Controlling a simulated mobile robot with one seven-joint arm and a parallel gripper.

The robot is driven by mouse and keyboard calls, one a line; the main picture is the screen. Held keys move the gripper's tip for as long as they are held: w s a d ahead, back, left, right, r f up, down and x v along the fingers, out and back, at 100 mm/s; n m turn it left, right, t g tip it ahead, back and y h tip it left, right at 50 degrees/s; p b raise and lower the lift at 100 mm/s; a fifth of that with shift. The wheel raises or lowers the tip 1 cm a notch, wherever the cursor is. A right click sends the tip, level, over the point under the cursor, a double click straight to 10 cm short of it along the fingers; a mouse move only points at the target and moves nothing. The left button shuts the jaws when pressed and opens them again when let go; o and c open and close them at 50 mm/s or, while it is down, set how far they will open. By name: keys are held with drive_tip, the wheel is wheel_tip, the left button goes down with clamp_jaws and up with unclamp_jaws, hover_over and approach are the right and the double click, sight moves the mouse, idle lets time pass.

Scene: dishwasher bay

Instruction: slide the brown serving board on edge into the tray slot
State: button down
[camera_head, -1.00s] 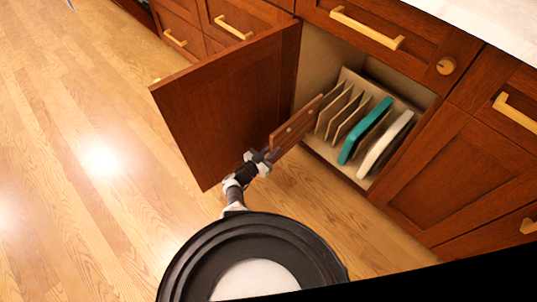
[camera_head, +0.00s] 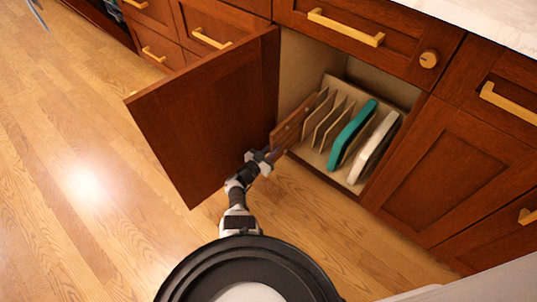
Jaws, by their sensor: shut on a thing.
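The brown serving board (camera_head: 292,123) stands on edge at the left side of the open cabinet, its far part inside the opening beside the leftmost divider. My gripper (camera_head: 272,157) is shut on the board's near end, just outside the cabinet front. The fingertips are small and partly hidden here. The slotted tray (camera_head: 352,186) sits on the cabinet floor, with several thin upright dividers (camera_head: 329,123). I cannot tell whether the board's lower edge touches the tray.
A teal board (camera_head: 351,134) and a cream board (camera_head: 375,147) stand on edge in the tray's right slots. The open cabinet door (camera_head: 208,118) is close on the left of my arm. Drawers with brass handles (camera_head: 345,27) are above. The wooden floor at left is clear.

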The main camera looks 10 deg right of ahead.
sight(278, 143)
drive_tip(key=shift+b+x, duration=1.1)
drive_tip(key=shift+x, duration=0.8)
drive_tip(key=shift+w, duration=0.1)
